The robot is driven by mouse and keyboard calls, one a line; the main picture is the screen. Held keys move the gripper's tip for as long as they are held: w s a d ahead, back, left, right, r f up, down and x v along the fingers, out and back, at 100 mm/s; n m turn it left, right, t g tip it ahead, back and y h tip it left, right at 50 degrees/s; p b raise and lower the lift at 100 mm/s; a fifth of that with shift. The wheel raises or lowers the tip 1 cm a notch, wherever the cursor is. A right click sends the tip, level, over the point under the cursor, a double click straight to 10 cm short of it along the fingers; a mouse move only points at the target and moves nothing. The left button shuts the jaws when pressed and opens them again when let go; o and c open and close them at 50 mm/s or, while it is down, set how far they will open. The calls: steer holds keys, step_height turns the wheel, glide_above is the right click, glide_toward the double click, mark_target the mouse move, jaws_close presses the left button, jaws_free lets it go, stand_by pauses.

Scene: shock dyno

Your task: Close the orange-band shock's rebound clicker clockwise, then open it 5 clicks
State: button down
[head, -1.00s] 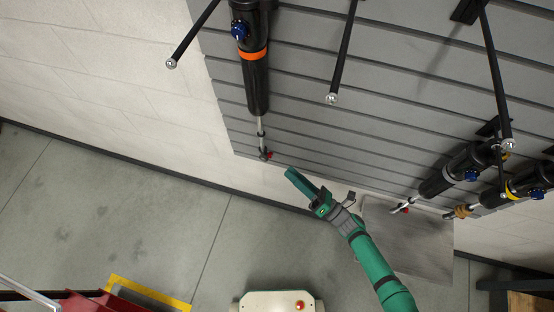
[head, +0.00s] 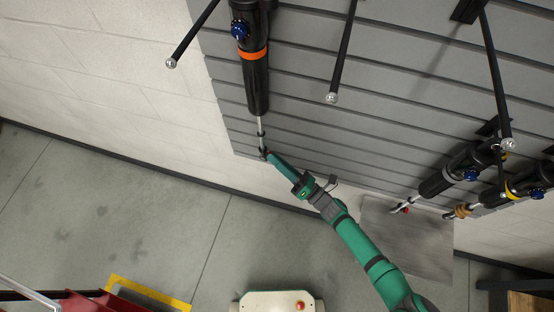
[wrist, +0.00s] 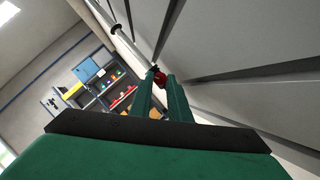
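The orange-band shock (head: 256,82) hangs on the grey slatted wall panel, its thin shaft pointing down. Its red rebound clicker is at the shaft's lower end, hidden behind my fingertips in the head view. In the wrist view the red clicker (wrist: 157,82) shows at the fingertips, in the gap between the two green fingers. My gripper (head: 271,157) reaches the shaft's lower end from the lower right. In the wrist view my gripper (wrist: 160,84) has its fingers apart, with the clicker between their tips. I cannot tell whether they press on it.
Two more shocks, one with a yellow band (head: 511,190), hang at the right of the panel (head: 330,150). Black pegs (head: 342,55) stick out from the panel. A grey metal plate (head: 430,240) lies at lower right.

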steer(key=shift+m, duration=0.4)
steer(key=shift+s+a+r+m+g+h, duration=0.15)
steer(key=shift+m+h, duration=0.4)
steer(key=shift+m, duration=0.85)
steer(key=shift+w+d+r+m+g+h, duration=0.15)
steer(key=shift+m+h, duration=0.45)
steer(key=shift+m, duration=0.8)
steer(key=shift+s+a+r+m+g+h, duration=0.15)
steer(key=shift+m+h, duration=0.4)
steer(key=shift+m, duration=0.85)
steer(key=c, duration=1.9)
jaws_free()
steer(key=shift+f, duration=0.1)
steer(key=v, duration=1.1)
